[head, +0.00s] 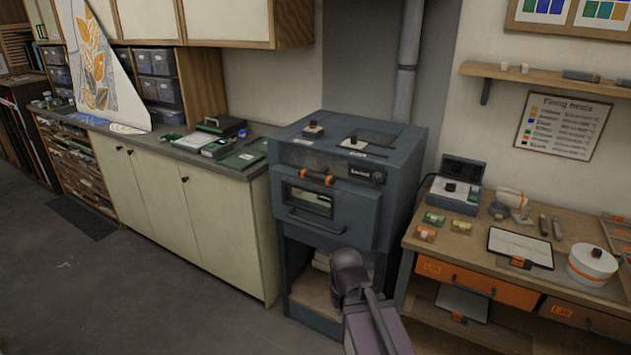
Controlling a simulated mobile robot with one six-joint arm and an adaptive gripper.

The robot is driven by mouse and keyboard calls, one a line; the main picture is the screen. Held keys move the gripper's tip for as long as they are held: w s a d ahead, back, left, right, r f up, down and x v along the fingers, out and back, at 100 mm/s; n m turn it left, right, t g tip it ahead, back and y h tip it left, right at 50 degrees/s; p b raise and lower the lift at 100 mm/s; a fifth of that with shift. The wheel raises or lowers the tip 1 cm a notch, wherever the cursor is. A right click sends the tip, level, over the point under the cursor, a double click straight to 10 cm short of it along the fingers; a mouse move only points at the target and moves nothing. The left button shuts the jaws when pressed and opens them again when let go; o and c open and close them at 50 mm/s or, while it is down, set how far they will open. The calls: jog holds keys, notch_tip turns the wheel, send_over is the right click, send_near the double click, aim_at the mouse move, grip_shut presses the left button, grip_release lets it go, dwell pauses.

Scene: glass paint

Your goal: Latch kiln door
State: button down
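The kiln (400,150) is a dark blue-grey box on a stand, in the middle of the head view. Its front door (345,217) has a small window (309,201) and a dark bar handle below the window. The door looks closed against the body, but I cannot tell whether it is latched. An orange-and-dark handle (316,177), possibly the latch, lies across the front above the window. My arm rises from the bottom of the view in front of the kiln's lower right. My gripper's fingers cannot be made out.
A cream cabinet (233,225) with a grey counter stands left of the kiln. A wooden workbench (465,240) with orange-fronted drawers, a white round pot (592,262) and several small tools stands close on the right. The floor (150,285) at front left is clear.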

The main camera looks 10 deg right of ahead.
jog(key=c, duration=0.7)
grip_release()
jog(key=shift+o, duration=0.5)
jog(key=shift+d, duration=0.55)
jog(key=shift+s, duration=0.1)
